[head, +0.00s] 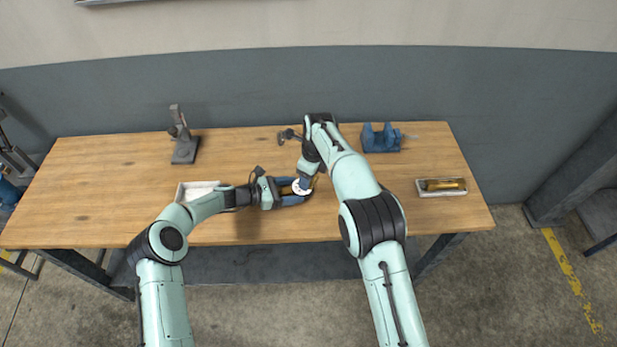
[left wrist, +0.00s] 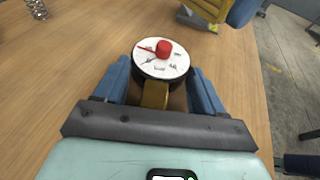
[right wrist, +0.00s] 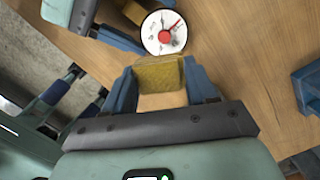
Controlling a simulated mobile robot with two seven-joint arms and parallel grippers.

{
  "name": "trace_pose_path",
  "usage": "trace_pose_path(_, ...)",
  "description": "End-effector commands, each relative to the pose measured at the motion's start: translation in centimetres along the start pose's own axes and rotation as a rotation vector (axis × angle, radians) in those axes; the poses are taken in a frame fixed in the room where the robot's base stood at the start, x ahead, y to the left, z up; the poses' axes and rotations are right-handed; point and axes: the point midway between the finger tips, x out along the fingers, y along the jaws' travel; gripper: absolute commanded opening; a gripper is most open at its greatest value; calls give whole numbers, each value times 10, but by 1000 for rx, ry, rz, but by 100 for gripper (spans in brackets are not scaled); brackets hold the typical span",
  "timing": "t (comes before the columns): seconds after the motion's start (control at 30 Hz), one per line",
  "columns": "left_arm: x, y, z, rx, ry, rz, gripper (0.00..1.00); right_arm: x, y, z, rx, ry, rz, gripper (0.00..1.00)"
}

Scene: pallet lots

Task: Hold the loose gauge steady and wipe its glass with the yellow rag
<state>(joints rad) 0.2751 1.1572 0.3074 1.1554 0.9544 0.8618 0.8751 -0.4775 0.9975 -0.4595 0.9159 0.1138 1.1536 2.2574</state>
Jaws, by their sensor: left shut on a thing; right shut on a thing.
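The gauge has a white round dial with a red centre and needle; it shows in the left wrist view (left wrist: 160,60), the head view (head: 302,187) and the right wrist view (right wrist: 164,32). My left gripper (left wrist: 163,95) is shut on the gauge's brass stem, with the dial facing up beyond the fingertips. My right gripper (right wrist: 161,85) is shut on the yellow rag (right wrist: 160,76), a folded pad. The rag also shows at the top of the left wrist view (left wrist: 205,9), apart from the dial there. The right arm partly hides the rag in the head view.
A white tray (head: 184,198) lies behind the left forearm on the wooden table (head: 110,190). A grey stand (head: 185,150) is at back left, a blue block fixture (head: 380,139) at back right. A small tray (head: 424,192) with a brass-coloured piece sits at the right.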

Motion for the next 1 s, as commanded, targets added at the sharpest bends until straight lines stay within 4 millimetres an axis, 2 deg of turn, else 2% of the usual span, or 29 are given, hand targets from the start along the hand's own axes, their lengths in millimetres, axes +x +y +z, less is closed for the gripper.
trace_pose_path(0.3,0,0,1,1,-2,0,30,32,-10,-6,-95,6,15,8)
trace_pose_path(0.5,0,0,1,1,-2,0,30,43,-14,-8,-134,6,20,8)
trace_pose_path(1.0,0,0,1,1,-2,0,30,46,-15,-9,-145,6,21,8)
